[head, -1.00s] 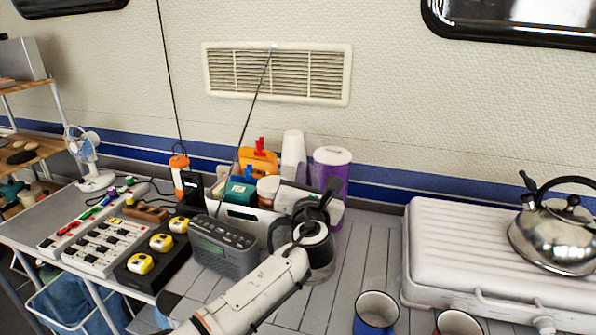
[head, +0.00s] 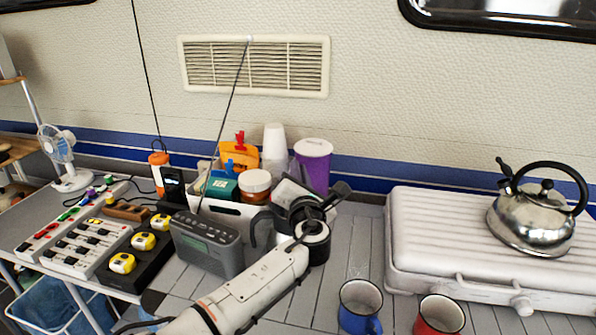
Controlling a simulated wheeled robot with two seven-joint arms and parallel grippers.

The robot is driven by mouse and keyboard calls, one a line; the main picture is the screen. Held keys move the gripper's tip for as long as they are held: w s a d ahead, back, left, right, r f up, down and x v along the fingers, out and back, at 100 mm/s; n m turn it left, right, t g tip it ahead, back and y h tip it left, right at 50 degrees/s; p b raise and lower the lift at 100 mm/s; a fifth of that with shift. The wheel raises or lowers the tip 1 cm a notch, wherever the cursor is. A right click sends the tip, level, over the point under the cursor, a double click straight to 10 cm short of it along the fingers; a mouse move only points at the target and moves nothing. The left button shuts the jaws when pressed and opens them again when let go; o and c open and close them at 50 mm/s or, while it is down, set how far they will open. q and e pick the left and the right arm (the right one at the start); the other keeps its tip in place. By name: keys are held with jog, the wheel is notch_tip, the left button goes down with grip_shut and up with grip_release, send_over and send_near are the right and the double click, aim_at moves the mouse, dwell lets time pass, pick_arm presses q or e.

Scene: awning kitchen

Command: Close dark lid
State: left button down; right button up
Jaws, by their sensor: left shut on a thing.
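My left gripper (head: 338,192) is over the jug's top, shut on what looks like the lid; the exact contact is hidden. My right gripper is not in view.
A grey radio (head: 207,244) and a white caddy (head: 232,217) stand close at the left and behind. A blue mug (head: 360,306) and red mug (head: 439,316) stand at the front right. A closed white stove case (head: 440,245) bears a steel kettle (head: 530,222).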

pick_arm(q)
jog(key=shift+a+f, duration=0.15)
jog(key=shift+f, duration=0.25)
jog(key=c, duration=1.8)
grip_release()
jog(key=shift+c, duration=0.2)
jog(key=shift+r, duration=0.15)
jog(key=s, duration=1)
jog(key=shift+s, duration=0.15)
jog(key=s, duration=1.1)
jog(key=shift+s+d, duration=0.25)
jog(key=shift+s, duration=0.15)
jog(key=shift+r, duration=0.1)
